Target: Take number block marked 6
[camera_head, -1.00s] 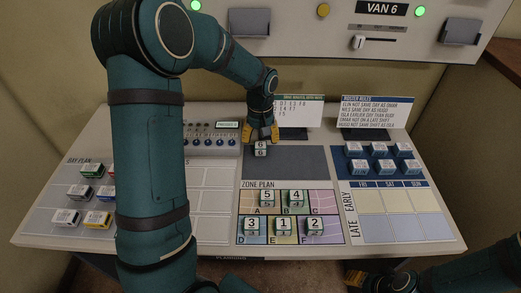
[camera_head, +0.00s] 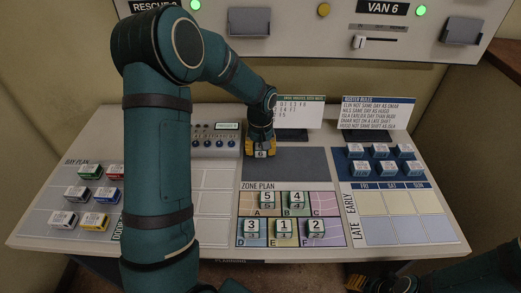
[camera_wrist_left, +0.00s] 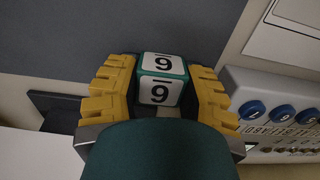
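The number block marked 6 (camera_head: 260,154) is a small white block with green edges at the back left corner of the dark grey pad. In the left wrist view the block (camera_wrist_left: 162,80) shows its number upside down on two faces. My left gripper (camera_head: 261,150) is down over it, one yellow finger on each side. The fingers still look spread, with only narrow gaps to the block, and I see no firm grip. My right gripper (camera_head: 358,282) is at the bottom edge, partly cut off, and its opening is not clear.
The zone plan (camera_head: 327,231) holds several number blocks in front of the dark pad (camera_head: 300,162). A button panel (camera_head: 214,141) is left of my left gripper. Card holders (camera_head: 291,133) stand behind, and white blocks (camera_head: 381,151) are at the right.

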